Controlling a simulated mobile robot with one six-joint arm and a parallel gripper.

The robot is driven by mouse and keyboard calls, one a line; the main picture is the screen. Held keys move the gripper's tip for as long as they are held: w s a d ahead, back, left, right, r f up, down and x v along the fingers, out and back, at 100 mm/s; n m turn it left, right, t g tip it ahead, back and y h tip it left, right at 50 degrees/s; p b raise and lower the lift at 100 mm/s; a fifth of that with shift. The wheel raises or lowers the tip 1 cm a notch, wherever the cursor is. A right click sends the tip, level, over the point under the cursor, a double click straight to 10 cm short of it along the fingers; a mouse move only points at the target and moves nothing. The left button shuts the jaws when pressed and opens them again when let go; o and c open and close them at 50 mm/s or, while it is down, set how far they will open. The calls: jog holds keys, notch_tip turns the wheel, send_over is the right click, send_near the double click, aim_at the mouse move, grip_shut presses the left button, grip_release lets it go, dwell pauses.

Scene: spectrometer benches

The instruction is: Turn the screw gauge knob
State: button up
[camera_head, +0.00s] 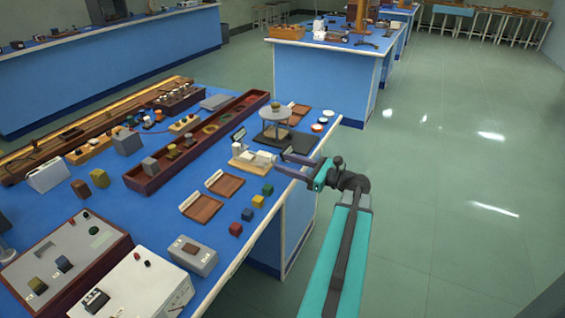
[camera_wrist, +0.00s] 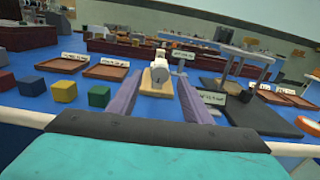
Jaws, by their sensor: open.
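The screw gauge (camera_head: 248,156) is a small white device on a wooden base near the right edge of the blue bench. In the wrist view the gauge (camera_wrist: 160,58) stands straight ahead, with a greyish round end facing me; I cannot make out the knob's details. My gripper (camera_head: 281,162) is at the bench edge, just right of the gauge. In the wrist view my gripper (camera_wrist: 158,82) has its two purple fingers spread apart, one on each side of the gauge's wooden base in the picture. Nothing is between the fingers, and they appear short of the gauge.
A round-topped metal stand (camera_head: 276,115) on a dark base is behind the gripper. Brown trays (camera_head: 224,184) and coloured cubes (camera_head: 258,201) lie nearer. A long dark red box (camera_head: 150,183) lies left. Open floor (camera_head: 430,190) is to the right.

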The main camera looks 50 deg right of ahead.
aim_at(275, 160)
jog(key=shift+x, duration=1.2)
jog(key=c, duration=1.1)
jog(key=shift+o, duration=0.2)
